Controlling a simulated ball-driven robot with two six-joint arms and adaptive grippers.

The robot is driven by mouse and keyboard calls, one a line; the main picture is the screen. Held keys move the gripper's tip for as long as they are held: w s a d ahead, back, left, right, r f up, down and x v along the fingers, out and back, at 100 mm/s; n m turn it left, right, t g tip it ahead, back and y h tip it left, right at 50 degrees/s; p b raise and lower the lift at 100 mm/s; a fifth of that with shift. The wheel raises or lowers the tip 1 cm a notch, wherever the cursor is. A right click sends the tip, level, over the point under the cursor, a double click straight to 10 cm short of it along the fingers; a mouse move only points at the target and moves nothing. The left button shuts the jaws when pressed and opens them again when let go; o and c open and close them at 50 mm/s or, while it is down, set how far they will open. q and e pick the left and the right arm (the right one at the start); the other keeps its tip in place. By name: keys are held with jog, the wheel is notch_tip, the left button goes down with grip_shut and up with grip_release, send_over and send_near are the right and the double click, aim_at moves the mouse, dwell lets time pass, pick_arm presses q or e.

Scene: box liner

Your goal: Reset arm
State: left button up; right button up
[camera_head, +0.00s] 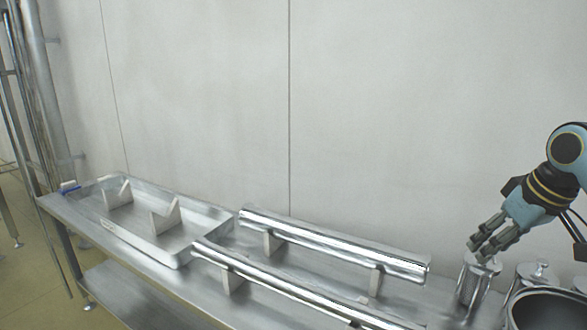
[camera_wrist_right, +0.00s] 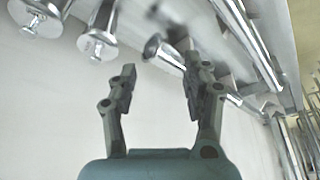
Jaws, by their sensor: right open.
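My right gripper (camera_head: 482,245) is at the right of the head view, just above a shiny metal canister (camera_head: 476,283) with a lid. In the right wrist view the same gripper (camera_wrist_right: 158,82) has its two fingers spread, with nothing held between them. Whether the fingertips touch the canister's lid I cannot tell. My left gripper is in neither view.
A steel table (camera_head: 80,222) runs along the wall. It bears a shallow tray (camera_head: 180,262) with notched supports and two long shiny rolls (camera_head: 335,246) on stands. Another lidded canister (camera_head: 537,273) and a round pot (camera_head: 545,308) stand at the right.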

jog(key=s+a+f, duration=0.3)
jog(key=s+f, duration=0.1)
jog(key=s, duration=0.3)
jog(key=s+a+f, duration=0.3)
jog(key=s+f, duration=0.1)
jog(key=s, duration=0.2)
jog(key=s+a+r+m+h, duration=0.1)
jog(key=s+a, duration=0.1)
jog(key=s, duration=0.7)
jog(key=s+a+r+m+h, duration=0.1)
jog(key=s+a, duration=0.1)
jog(key=s, duration=0.6)
jog(key=s+d+f+g+b, duration=0.1)
jog(key=d+f+b, duration=0.1)
jog(key=f, duration=1.4)
jog(key=s+d+f+g+b, duration=0.1)
jog(key=f+b, duration=0.1)
jog(key=f, duration=1.3)
pick_arm(q)
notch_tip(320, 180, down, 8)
jog(key=b, duration=0.3)
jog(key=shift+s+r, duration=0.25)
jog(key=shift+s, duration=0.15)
pick_arm(e)
jog(key=s+d+f+g, duration=0.1)
jog(key=s+f, duration=1.7)
jog(key=f, duration=0.1)
jog(key=shift+s+f, duration=0.2)
jog(key=shift+s, duration=0.05)
